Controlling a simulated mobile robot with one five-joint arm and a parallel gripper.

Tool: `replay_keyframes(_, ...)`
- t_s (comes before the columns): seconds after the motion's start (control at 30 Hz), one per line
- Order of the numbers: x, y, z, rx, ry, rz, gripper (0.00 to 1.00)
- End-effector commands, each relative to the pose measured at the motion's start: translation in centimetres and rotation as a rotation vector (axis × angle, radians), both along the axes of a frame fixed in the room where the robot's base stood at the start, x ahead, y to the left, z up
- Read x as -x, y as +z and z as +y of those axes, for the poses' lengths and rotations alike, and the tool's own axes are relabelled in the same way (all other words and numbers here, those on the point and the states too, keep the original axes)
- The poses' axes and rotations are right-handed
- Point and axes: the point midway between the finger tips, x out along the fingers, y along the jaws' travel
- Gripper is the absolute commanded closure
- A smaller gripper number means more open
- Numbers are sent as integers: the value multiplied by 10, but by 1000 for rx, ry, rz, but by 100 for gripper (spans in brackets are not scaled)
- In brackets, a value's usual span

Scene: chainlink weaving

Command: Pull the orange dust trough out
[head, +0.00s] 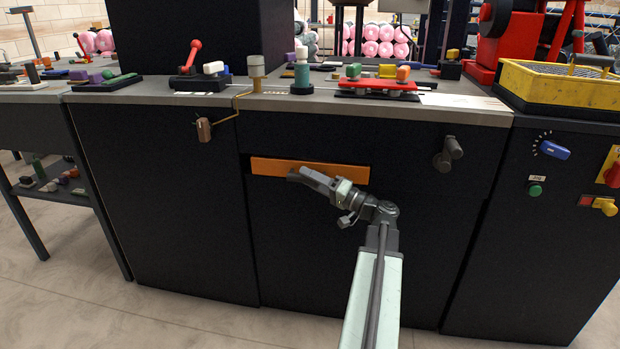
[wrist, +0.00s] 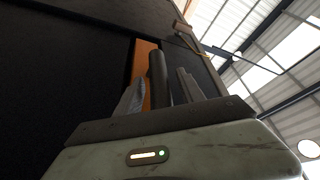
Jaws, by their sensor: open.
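The orange dust trough (head: 268,166) shows as a flat orange front panel in the dark cabinet, looking flush or nearly so. In the wrist view the orange panel (wrist: 143,62) is partly hidden behind a dark grey rounded handle (wrist: 157,75). My gripper (head: 308,177) is in front of the trough's middle. In the wrist view its two fingers (wrist: 160,92) are apart, one on each side of the handle. I cannot tell whether either finger touches it. Part of the panel is hidden by my gripper in the head view.
A grey knob or crank (head: 448,154) sticks out of the cabinet to the right. A small brown box (head: 205,129) hangs on a yellow cable to the left. The worktop (head: 262,103) above holds several parts. The floor in front of the cabinet looks clear.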

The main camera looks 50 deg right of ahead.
Motion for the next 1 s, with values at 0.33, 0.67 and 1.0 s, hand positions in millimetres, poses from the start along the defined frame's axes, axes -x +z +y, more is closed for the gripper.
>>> replay_keyframes(0.33, 0, 0, 0, 0, 0, 0, 100)
replay_keyframes(0.67, 1, 0, 0, 0, -1, 1, 100)
replay_keyframes(1.0, 1, 0, 0, 0, -1, 1, 100)
